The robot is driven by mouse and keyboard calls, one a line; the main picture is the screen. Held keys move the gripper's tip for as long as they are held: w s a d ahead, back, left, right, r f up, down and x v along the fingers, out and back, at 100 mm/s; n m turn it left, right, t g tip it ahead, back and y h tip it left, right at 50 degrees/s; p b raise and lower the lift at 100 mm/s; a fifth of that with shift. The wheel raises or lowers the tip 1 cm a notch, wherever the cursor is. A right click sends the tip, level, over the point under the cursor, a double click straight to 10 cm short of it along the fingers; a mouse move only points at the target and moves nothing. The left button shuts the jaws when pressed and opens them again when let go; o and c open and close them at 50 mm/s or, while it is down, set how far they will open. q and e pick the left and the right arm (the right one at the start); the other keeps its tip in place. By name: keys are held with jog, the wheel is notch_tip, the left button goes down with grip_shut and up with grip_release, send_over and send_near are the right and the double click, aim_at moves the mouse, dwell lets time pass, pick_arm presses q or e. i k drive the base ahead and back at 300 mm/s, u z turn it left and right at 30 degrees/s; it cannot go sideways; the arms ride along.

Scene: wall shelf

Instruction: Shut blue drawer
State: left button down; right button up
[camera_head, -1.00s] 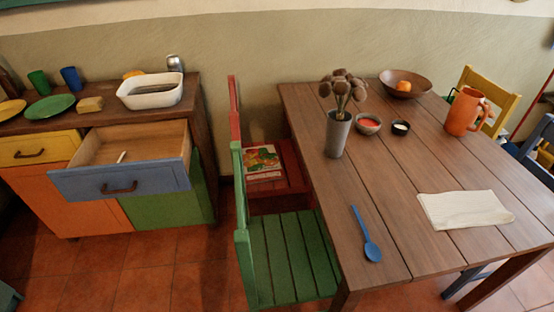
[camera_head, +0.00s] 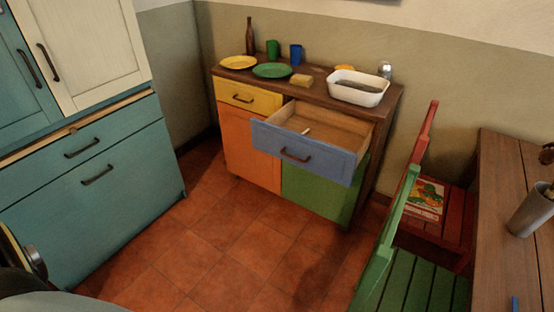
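The blue drawer (camera_head: 303,157) is pulled well out of the wooden sideboard (camera_head: 233,76). It has a dark curved handle on its front. A small white object (camera_head: 306,131) lies inside on the bare wooden bottom. Below the drawer are an orange door (camera_head: 249,152) and a green door (camera_head: 318,196), both shut. The yellow drawer (camera_head: 248,96) to its left is shut. Neither gripper is in view. Part of my own body shows at the lower left corner.
Plates, cups, a bottle and a white basin (camera_head: 357,90) stand on the sideboard. A teal cabinet (camera_head: 110,195) is at the left. A green chair (camera_head: 425,283), a red chair (camera_head: 451,217) and the table (camera_head: 508,180) are at the right. The tiled floor (camera_head: 230,250) before the drawer is clear.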

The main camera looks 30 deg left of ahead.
aim_at(337, 141)
jog(key=u, duration=0.25)
jog(key=k, duration=0.4)
jog(key=u, duration=1.45)
jog(key=i, duration=1.25)
jog(key=z, duration=0.75)
jog(key=i, duration=0.95)
jog(key=z, duration=1)
